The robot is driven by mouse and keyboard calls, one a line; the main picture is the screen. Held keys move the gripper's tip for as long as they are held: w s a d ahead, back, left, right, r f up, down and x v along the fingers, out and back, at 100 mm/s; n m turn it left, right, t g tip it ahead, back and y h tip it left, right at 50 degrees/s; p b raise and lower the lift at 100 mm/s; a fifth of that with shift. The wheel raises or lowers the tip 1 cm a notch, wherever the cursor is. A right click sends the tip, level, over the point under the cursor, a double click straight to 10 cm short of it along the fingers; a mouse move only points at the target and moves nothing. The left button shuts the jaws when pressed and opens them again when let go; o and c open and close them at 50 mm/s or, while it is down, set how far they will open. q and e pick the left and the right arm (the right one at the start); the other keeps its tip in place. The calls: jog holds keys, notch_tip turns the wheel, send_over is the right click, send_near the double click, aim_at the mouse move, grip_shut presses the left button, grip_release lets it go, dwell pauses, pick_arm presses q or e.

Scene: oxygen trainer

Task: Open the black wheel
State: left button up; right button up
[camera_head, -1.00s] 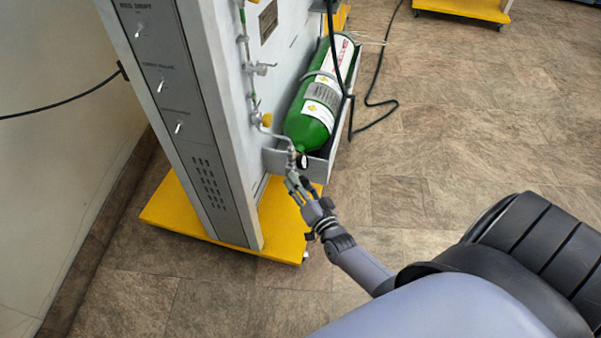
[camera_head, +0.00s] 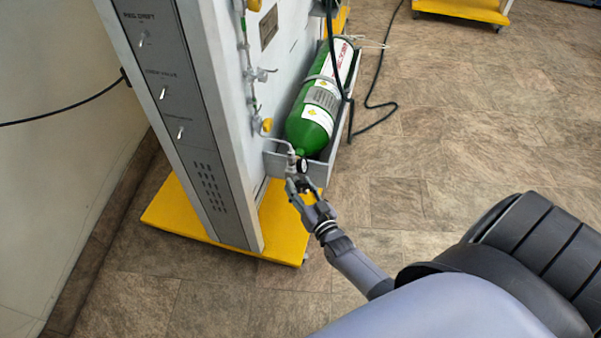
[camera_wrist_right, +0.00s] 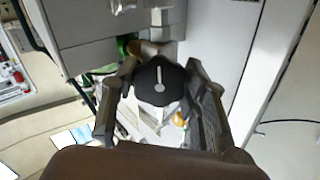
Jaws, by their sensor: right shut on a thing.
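The black wheel (camera_wrist_right: 160,87) shows in the right wrist view as a dark knob with a light pointer mark on its face. It sits between the two fingers of my right gripper (camera_wrist_right: 158,92), which is shut on it. In the head view my right gripper (camera_head: 297,184) is at the lower end of the green cylinder (camera_head: 312,125), by the valve fitting (camera_head: 292,162). The wheel itself is mostly hidden by the fingers there. My left gripper is not in view.
The grey panel (camera_head: 182,120) with several switches stands at the left on a yellow base (camera_head: 180,212). A grey tray (camera_head: 332,152) holds the cylinder. Thin piping (camera_head: 249,85) with valves runs down the panel's side. A black cable (camera_head: 385,105) hangs behind.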

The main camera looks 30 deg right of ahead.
jog(key=o, duration=1.2)
jog(key=shift+c, duration=0.2)
jog(key=shift+s, duration=0.3)
jog(key=s+a, duration=0.1)
jog(key=s, duration=1)
jog(key=shift+s+a, duration=0.2)
jog(key=shift+a, duration=0.1)
